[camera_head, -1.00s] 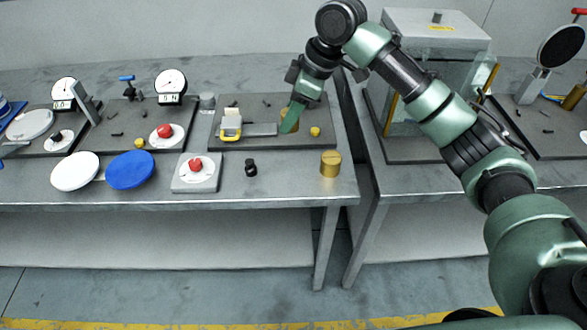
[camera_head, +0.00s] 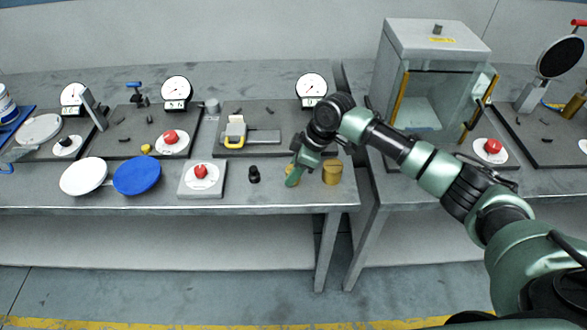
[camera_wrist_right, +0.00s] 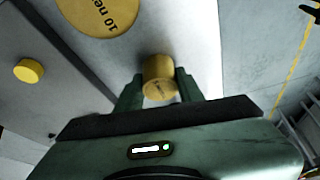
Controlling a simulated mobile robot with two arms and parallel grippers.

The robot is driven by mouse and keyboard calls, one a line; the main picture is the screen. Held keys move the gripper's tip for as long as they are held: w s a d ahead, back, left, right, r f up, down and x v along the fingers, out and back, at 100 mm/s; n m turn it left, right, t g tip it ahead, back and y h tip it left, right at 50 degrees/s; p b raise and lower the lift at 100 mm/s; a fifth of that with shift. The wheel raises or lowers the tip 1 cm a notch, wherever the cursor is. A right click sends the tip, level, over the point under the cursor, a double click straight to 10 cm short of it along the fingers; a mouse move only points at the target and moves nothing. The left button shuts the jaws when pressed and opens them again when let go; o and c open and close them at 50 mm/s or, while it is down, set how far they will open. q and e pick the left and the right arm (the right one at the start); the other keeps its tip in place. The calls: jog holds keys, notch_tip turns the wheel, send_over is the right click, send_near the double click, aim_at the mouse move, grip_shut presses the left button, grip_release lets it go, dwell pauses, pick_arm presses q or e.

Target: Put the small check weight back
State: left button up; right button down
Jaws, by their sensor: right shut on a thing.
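The small brass check weight (camera_wrist_right: 158,78) is between the fingers of my right gripper (camera_wrist_right: 157,90) in the wrist view. In the head view the right gripper (camera_head: 294,178) is low at the table's front part, just left of the larger brass weight (camera_head: 332,173), and mostly covers the small one. The larger weight also shows in the wrist view (camera_wrist_right: 100,14), with printing on its top. I cannot tell whether the small weight touches the table. My left gripper is not in view.
Left of my gripper are a black knob-like piece (camera_head: 254,174), a red-button box (camera_head: 202,180), a blue disc (camera_head: 136,175) and a white disc (camera_head: 83,176). Behind is a dark mat with a yellow-handled device (camera_head: 235,132). A glass-sided cabinet (camera_head: 434,95) stands right, past the table gap.

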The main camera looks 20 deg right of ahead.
dwell(0.3)
jog(key=c, duration=0.9)
grip_release()
jog(key=shift+f, duration=0.1)
jog(key=b+v, duration=0.2)
jog(key=v, duration=1)
jog(key=shift+s, duration=0.15)
